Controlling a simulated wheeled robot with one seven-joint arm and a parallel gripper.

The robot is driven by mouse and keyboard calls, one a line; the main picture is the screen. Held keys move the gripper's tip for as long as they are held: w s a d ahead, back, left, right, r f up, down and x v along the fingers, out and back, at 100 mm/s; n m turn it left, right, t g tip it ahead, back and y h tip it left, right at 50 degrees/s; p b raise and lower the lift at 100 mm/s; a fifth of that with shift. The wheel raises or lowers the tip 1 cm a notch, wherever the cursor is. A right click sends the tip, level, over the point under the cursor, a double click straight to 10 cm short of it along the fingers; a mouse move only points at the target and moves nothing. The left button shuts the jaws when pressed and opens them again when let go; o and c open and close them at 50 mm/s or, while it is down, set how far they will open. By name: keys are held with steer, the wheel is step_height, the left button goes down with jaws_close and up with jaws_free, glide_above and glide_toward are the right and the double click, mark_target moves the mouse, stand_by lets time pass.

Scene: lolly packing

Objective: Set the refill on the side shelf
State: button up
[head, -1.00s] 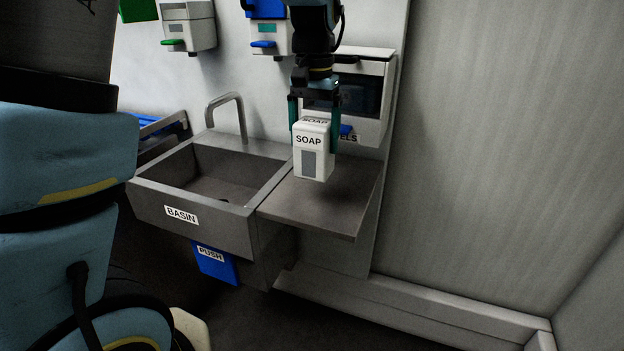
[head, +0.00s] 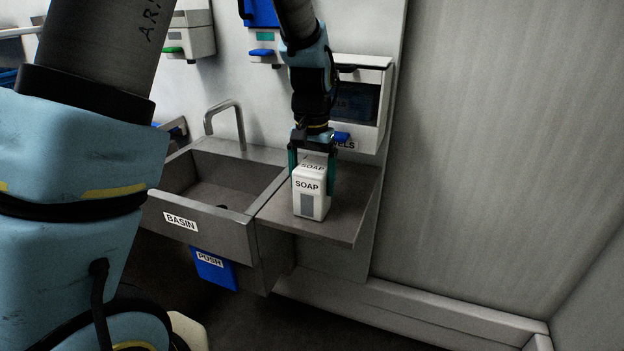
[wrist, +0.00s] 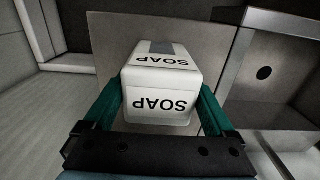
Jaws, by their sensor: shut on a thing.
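The refill is a white carton marked SOAP (head: 309,200) with a grey panel on its front. It is upright over the side shelf (head: 345,222), the flat grey ledge to the right of the basin. My gripper (head: 312,170) points down with its green fingers shut on the carton's two sides. In the wrist view the carton (wrist: 160,85) sits between both fingers, over the shelf (wrist: 205,45). The carton's base looks at or very near the shelf surface; I cannot tell whether it touches.
The basin (head: 175,222) with its curved tap (head: 225,108) adjoins the shelf on the left. A towel dispenser (head: 372,75) hangs on the wall behind the shelf. Other dispensers (head: 188,42) hang further left. The shelf's right part and front edge are clear.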

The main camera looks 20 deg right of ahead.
steer(key=o, duration=1.1)
steer(key=shift+c, duration=0.2)
step_height(320, 180, up, 12)
steer(key=shift+r+b, duration=0.15)
steer(key=shift+b, duration=0.4)
steer(key=s+a+f+n, duration=0.1)
steer(key=a+f+n, duration=0.2)
steer(key=a, duration=1.1)
steer(key=s+a+f+n+t, duration=0.1)
steer(key=a+f+n, duration=0.3)
steer(key=a+f, duration=0.4)
steer(key=s+a, duration=0.1)
steer(key=a, duration=0.6)
steer(key=shift+t, duration=0.3)
steer(key=shift+w+a, duration=0.1)
